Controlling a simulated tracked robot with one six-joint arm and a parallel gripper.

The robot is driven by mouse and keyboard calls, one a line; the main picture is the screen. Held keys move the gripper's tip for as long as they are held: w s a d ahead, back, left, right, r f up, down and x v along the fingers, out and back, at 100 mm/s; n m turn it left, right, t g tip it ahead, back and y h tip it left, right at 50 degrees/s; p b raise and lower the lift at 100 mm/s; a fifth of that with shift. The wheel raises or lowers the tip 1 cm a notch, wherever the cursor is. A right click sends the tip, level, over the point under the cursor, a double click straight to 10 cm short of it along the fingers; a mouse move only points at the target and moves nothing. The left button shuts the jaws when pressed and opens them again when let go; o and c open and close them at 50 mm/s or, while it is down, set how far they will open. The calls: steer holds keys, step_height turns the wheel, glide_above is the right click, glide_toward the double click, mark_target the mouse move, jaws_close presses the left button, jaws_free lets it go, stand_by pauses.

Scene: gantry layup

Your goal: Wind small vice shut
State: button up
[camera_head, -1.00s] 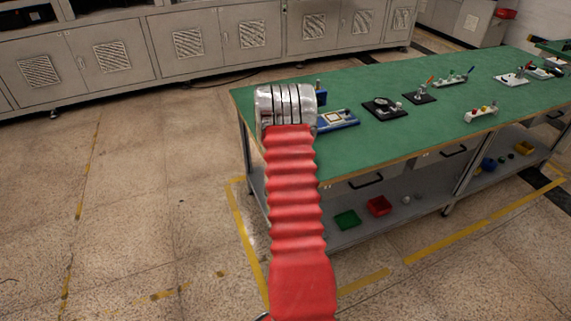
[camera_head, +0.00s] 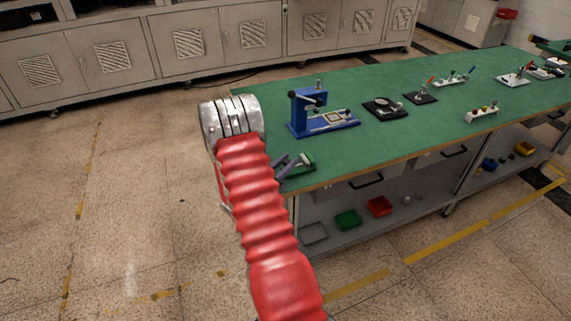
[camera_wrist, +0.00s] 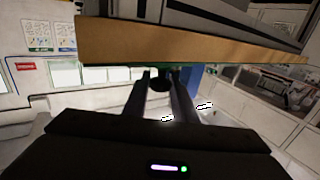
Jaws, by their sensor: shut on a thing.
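The small vice (camera_head: 304,166), green with lighter metal parts, sits at the near left corner of the green-topped bench in the head view. My gripper (camera_head: 292,160) reaches it from the left, its two grey fingers at the vice's left end. In the wrist view my gripper (camera_wrist: 161,76) has a finger on each side of a dark round knob (camera_wrist: 160,83), and is shut on it. The knob appears to be the vice's handle. The vice's jaws are too small and partly hidden, so I cannot tell their gap.
The bench (camera_head: 400,140) carries a blue press (camera_head: 311,115) just behind the vice, then black fixtures (camera_head: 384,107) and small racks further right. The wooden bench edge (camera_wrist: 180,42) is close to my gripper in the wrist view. Open floor lies left.

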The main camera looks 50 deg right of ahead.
steer(key=shift+w+a+m+g+y, duration=0.15)
steer(key=shift+w+m+g, duration=0.1)
steer(key=shift+m+g, duration=0.65)
steer(key=shift+w+d+m+g+y, duration=0.15)
steer(key=shift+m+g, duration=0.35)
steer(key=shift+g, duration=0.8)
steer(key=shift+a+g, duration=0.1)
steer(key=shift+g, duration=0.2)
steer(key=o, duration=1)
steer(key=shift+o, duration=0.2)
steer(key=shift+s, duration=0.1)
steer(key=v, duration=1.4)
